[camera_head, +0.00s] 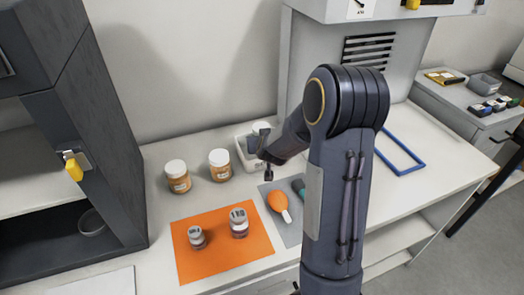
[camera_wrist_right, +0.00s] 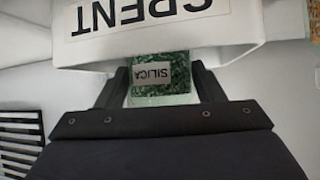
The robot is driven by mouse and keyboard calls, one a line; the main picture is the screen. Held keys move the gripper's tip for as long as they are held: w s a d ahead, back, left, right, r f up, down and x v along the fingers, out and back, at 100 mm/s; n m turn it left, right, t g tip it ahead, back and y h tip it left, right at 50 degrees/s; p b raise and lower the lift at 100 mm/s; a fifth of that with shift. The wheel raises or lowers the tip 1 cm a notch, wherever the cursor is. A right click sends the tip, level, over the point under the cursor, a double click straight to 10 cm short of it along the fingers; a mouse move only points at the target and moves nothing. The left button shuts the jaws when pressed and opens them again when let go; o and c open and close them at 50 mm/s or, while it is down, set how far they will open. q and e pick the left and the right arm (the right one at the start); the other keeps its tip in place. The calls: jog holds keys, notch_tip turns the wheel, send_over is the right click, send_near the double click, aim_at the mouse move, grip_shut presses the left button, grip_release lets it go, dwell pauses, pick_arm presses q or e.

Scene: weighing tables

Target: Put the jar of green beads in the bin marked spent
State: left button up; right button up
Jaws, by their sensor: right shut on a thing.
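The jar of green beads (camera_wrist_right: 160,72), with a white SILICA label, is between the two fingers of my right gripper (camera_wrist_right: 160,88) in the right wrist view. The gripper is shut on it. The white bin (camera_wrist_right: 245,45) marked SPENT, its lettering upside down, is right beside the jar at the rim. I cannot tell how far the jar is inside. In the head view the bin (camera_head: 241,158) stands at the back of the table, partly hidden by my right arm. My left gripper is not in view.
Two orange jars with white lids (camera_head: 178,177) (camera_head: 220,165) stand left of the bin. An orange-handled tool (camera_head: 278,202) lies on a grey mat (camera_head: 291,229). A blue frame (camera_head: 402,168) lies to the right.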

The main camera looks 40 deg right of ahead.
jog(key=shift+a+f, duration=0.1)
jog(key=shift+f, duration=1.15)
jog(key=shift+f+b, duration=0.15)
jog(key=shift+b, duration=0.15)
jog(key=o, duration=0.7)
jog(key=shift+f, duration=0.15)
jog(key=o, duration=0.4)
jog(key=shift+o, duration=0.2)
